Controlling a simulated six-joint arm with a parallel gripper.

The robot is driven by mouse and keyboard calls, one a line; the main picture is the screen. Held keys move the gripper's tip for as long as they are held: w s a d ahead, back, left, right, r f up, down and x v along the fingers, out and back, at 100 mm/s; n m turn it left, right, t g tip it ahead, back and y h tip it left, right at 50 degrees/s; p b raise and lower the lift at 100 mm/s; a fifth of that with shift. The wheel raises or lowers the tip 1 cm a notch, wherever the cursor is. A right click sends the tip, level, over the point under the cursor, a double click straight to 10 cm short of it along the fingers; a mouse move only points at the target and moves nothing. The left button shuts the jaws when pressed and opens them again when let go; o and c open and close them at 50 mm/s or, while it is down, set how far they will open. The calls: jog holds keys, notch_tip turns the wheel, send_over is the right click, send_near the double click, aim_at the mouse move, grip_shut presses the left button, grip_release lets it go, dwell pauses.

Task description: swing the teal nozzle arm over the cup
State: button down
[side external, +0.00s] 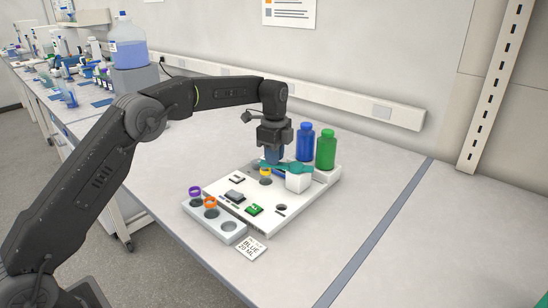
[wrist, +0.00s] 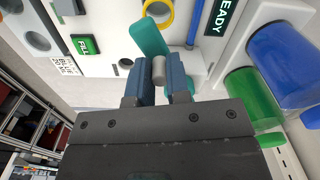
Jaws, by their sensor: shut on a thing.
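The teal nozzle arm (side external: 296,167) reaches across the white station from a white block. It also shows in the wrist view (wrist: 150,37), beside a yellow ring (wrist: 170,17). In the side view the yellow ring (side external: 265,170) sits just below my gripper, around what looks like the cup; its inside is mostly hidden. My gripper (side external: 273,158) is low over the station. In the wrist view its blue fingers (wrist: 159,78) are shut on a grey peg (wrist: 158,68) at the nozzle arm. I cannot tell how much of the ring lies under the arm.
A blue bottle (side external: 305,143) and a green bottle (side external: 326,150) stand close behind the station. A grey rack (side external: 228,232) with purple and orange rings is at the front left. A card (side external: 252,249) reads BLUE 20 ML. The table on the right is clear.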

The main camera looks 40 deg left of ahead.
jog(key=shift+w+a+r+m, duration=0.15)
jog(key=shift+w+m, duration=0.3)
jog(key=shift+m, duration=0.35)
jog(key=c, duration=1.1)
grip_release()
notch_tip(320, 180, up, 7)
jog(key=shift+f, duration=0.2)
jog(key=shift+r, duration=0.35)
